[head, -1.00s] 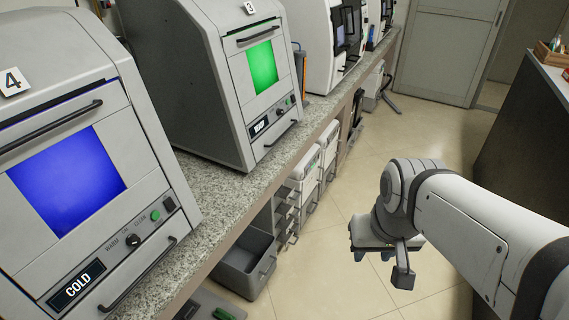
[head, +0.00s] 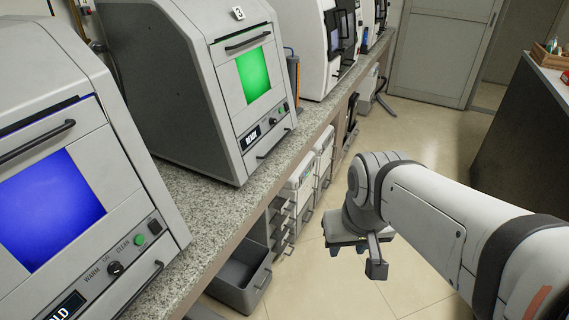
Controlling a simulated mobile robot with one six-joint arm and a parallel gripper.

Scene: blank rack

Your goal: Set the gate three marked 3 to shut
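The machine marked 3 (head: 185,80) is a grey box on the counter, left of centre, with its number plate (head: 238,14) on top. Its front has a lit green window (head: 254,74), a dark handle bar (head: 247,41) above it and a second bar (head: 272,144) low down. A small display (head: 251,138) reads what looks like "READY". I cannot tell for sure how its gate stands. My gripper (head: 347,249) hangs over the floor, right of the counter and well apart from the machine. Its small tips show spaced apart with nothing between them; the palm is partly hidden.
A like machine with a blue window (head: 48,210) stands nearer at the left. White machines (head: 306,45) stand farther along the granite counter (head: 205,215). An open grey drawer (head: 240,278) juts out below it. A dark cabinet (head: 520,140) stands right. The floor (head: 420,140) between is clear.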

